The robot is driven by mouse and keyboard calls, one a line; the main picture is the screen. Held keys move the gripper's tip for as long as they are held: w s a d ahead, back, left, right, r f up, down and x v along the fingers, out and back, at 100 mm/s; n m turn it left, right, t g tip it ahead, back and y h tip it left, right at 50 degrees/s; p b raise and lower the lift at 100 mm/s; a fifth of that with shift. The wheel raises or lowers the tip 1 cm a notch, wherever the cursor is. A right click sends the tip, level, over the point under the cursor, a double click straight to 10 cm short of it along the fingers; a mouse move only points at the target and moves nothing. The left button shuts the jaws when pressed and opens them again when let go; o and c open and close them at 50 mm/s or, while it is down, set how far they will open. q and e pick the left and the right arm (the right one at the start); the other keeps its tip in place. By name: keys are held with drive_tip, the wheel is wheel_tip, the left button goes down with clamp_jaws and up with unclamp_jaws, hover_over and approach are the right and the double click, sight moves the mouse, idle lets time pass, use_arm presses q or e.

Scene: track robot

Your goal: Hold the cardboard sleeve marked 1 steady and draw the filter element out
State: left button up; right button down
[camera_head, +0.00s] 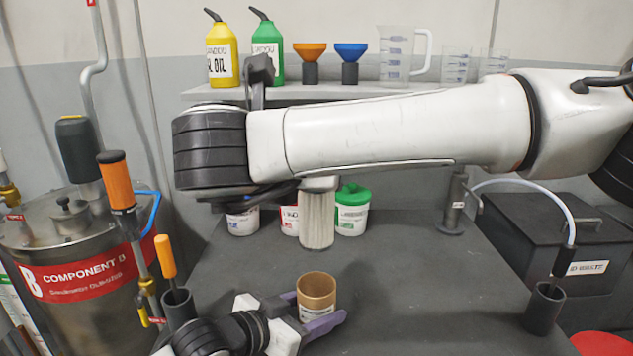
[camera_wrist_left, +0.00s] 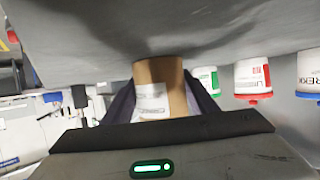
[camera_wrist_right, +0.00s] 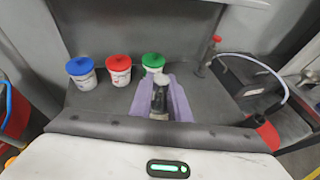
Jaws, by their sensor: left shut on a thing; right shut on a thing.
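The cardboard sleeve (camera_head: 317,287) is a short brown tube with a white label, upright at the front of the bench. Its number is not legible. My left gripper (camera_head: 316,311) is shut on its sides; the sleeve also shows in the left wrist view (camera_wrist_left: 160,72). The filter element (camera_head: 317,220), a pale pleated cylinder, hangs upright, with a gap in the picture between its lower end and the sleeve's open rim. My right gripper (camera_wrist_right: 161,92) is shut on it at the top. In the head view my right arm mostly hides that grip.
Several lidded tubs, one a green-lidded tub (camera_head: 352,212), stand behind the filter element. A shelf (camera_head: 400,92) holds bottles, funnels and jugs. A dark cup (camera_head: 544,308) stands at right, another cup (camera_head: 179,306) at left. The bench right of the sleeve is clear.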

use_arm(q)
drive_tip(key=o, duration=1.2)
drive_tip(key=shift+o, duration=0.2)
